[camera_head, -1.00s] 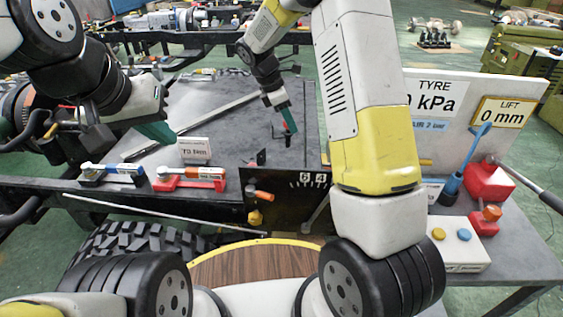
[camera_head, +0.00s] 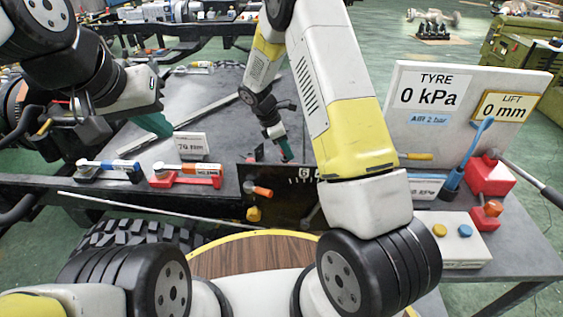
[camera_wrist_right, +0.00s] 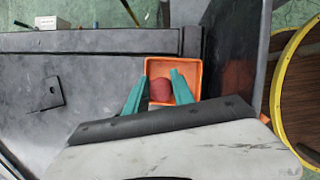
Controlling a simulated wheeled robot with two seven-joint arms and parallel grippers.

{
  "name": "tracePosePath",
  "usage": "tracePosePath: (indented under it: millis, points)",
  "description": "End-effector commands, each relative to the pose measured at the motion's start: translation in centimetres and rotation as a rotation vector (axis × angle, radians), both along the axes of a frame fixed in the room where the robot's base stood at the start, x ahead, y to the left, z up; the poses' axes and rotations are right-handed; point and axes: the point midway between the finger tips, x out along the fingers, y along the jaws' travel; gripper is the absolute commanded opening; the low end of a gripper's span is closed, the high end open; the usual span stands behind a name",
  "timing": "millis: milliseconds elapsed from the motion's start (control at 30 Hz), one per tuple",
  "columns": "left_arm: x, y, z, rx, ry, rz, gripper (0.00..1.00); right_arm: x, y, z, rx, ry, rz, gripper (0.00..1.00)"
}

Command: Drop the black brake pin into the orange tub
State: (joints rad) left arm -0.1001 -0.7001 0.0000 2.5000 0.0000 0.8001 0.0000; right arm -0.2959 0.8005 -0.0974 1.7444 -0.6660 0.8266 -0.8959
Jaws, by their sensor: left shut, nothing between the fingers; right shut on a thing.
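My right gripper (camera_head: 285,150) is over the right end of the dark plate in the head view, fingers pointing down. In the right wrist view its green fingers (camera_wrist_right: 159,94) are shut on the brake pin, which shows a dark red, rounded end (camera_wrist_right: 161,89). No black part of it can be made out clearly. The orange tub (camera_wrist_right: 190,64) lies beneath the fingertips, and the held end overlaps its opening. Its height above the tub cannot be told. I cannot make out the tub in the head view. My left gripper (camera_head: 155,124) is shut and empty above the plate's left side.
Blue and red tools (camera_head: 186,175) lie along the plate's front edge, below a small white sign (camera_head: 191,145). A black upright panel (camera_head: 275,190) stands near the right gripper. A white gauge board (camera_head: 420,105) and red parts (camera_head: 487,178) occupy the right bench.

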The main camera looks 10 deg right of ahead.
Motion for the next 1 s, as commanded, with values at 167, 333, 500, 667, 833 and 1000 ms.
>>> tracePosePath:
  millis: [167,333,500,667,833,1000]
  points:
    - [0.00,0.00,0.00,0.000,0.000,0.000,0.00,0.01,0.00,-1.09,0.000,0.000,0.000,0.00]
    - [0.00,0.00,0.00,0.000,0.000,0.000,0.00,0.02,-0.01,-1.26,0.000,-0.001,-0.001,0.00]
    - [0.00,0.00,0.00,0.000,0.000,0.000,0.00,0.02,-0.02,-1.25,0.000,-0.001,-0.001,0.35]
    - [0.00,0.00,0.00,0.000,0.000,0.000,0.00,0.02,-0.01,-1.24,0.000,-0.001,-0.001,0.55]
    - [0.00,0.00,0.00,0.000,0.000,0.000,0.00,0.02,-0.01,-1.24,0.000,-0.001,-0.001,0.55]
    - [0.00,0.00,0.00,0.000,0.000,0.000,0.00,0.06,0.29,-0.58,0.001,-0.003,0.001,0.55]
